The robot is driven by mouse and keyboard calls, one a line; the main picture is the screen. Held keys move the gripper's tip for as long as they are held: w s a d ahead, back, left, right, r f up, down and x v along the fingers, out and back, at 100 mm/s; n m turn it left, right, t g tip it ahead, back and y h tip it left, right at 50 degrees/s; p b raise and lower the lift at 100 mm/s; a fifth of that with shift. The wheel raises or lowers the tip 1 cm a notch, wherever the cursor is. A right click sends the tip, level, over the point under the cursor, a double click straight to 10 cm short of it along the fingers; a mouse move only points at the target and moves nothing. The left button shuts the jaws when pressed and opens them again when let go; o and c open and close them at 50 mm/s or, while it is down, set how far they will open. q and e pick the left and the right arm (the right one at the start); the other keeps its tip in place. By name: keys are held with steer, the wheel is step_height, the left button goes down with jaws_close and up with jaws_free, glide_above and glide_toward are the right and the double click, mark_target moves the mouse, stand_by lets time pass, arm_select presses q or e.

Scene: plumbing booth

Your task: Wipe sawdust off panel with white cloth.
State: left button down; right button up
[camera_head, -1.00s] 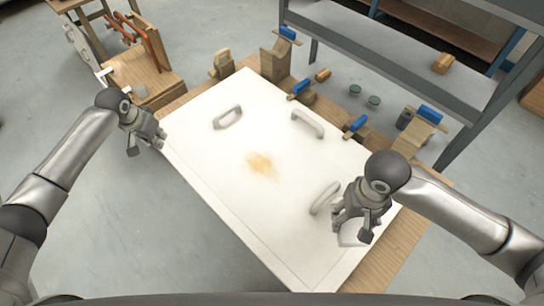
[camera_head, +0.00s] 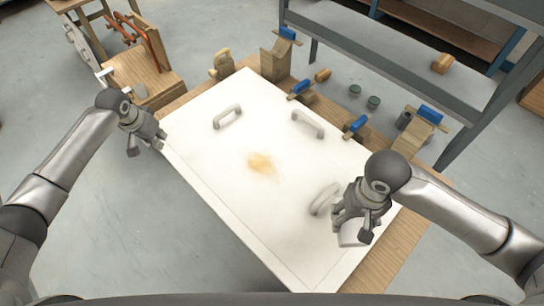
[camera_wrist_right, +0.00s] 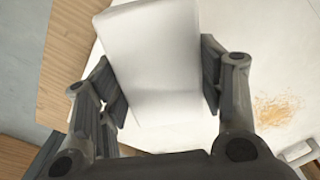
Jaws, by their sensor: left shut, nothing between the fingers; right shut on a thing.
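The white panel (camera_head: 215,165) lies flat on the wooden bench. A tan patch of sawdust (camera_head: 262,163) is near its middle; it also shows at the right of the right wrist view (camera_wrist_right: 275,110). My right gripper (camera_head: 355,225) is over the panel's near right part, shut on the white cloth (camera_wrist_right: 158,55). A corner of the cloth (camera_head: 350,236) shows below the fingers in the head view. I cannot tell whether the cloth touches the panel. My left gripper (camera_head: 157,140) is shut and empty beside the panel's left edge.
Handles stand on the panel: one at the left (camera_head: 227,117), one at the back (camera_head: 308,124), and one (camera_head: 324,199) close beside my right gripper. Blue-handled clamps (camera_head: 300,88) and wooden blocks line the far bench edge. A grey shelf (camera_head: 400,75) stands behind.

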arm_select(q)
steer(key=shift+f+b, duration=1.45)
steer(key=shift+f, duration=1.5)
arm_select(e)
steer(key=shift+f, duration=1.45)
step_height(320, 180, up, 7)
steer(key=p, duration=0.7)
arm_select(q)
step_height(320, 180, up, 6)
arm_select(e)
steer(key=shift+f, duration=0.1)
arm_select(q)
steer(key=shift+r, duration=0.1)
step_height(320, 180, up, 11)
glide_above(170, 154)
steer(key=s+a, duration=0.1)
steer(key=s, duration=0.4)
steer(key=shift+w+r, duration=0.15)
steer(key=shift+r, duration=0.05)
